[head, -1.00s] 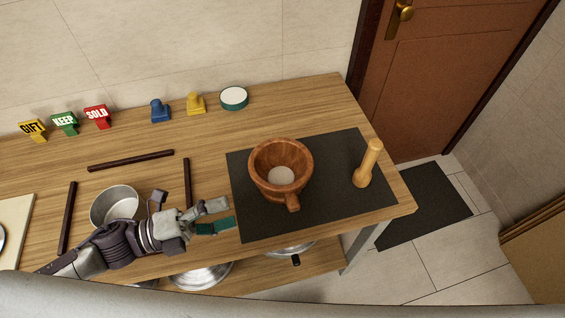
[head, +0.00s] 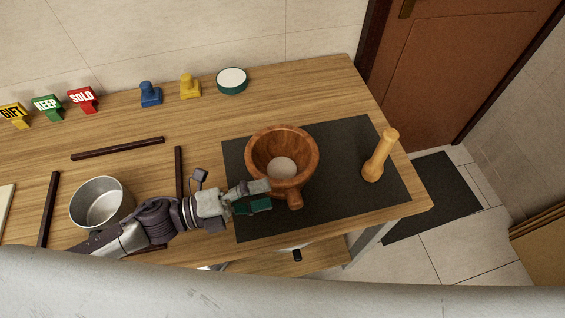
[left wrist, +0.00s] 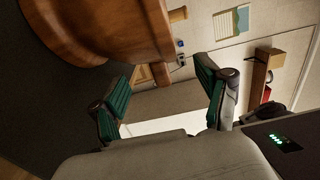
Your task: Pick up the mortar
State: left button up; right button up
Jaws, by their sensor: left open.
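The wooden mortar (head: 300,140) stands upright on a dark mat (head: 335,215) on the table, with its handle toward the front edge. Something pale shows inside its bowl. The pestle (head: 380,155) stands on the mat to the right. My left gripper (head: 268,196) is open, at the mortar's front left side, by the handle. In the head view I cannot tell whether a finger touches the mortar. My right gripper is not in view.
A metal pot (head: 100,203) sits left, near my left arm, between dark strips (head: 118,148). GIFT, KEEP and SOLD signs (head: 82,100), a blue stamp (head: 150,94), a yellow stamp (head: 190,86) and a round green-and-white container (head: 232,80) line the back. The table's right end is near the pestle.

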aim_at(285, 192)
pick_arm(q)
jog(key=shift+x, duration=0.75)
jog(key=shift+w+d+r+p, duration=0.15)
jog(key=shift+d+p, duration=0.15)
jog(key=shift+d, duration=0.05)
jog(key=p+x, duration=0.1)
jog(key=x, duration=0.2)
jog(key=shift+d, duration=0.3)
jog(key=shift+w+d, duration=0.15)
jog(key=shift+d, duration=0.25)
jog(key=shift+a, duration=0.1)
grip_shut()
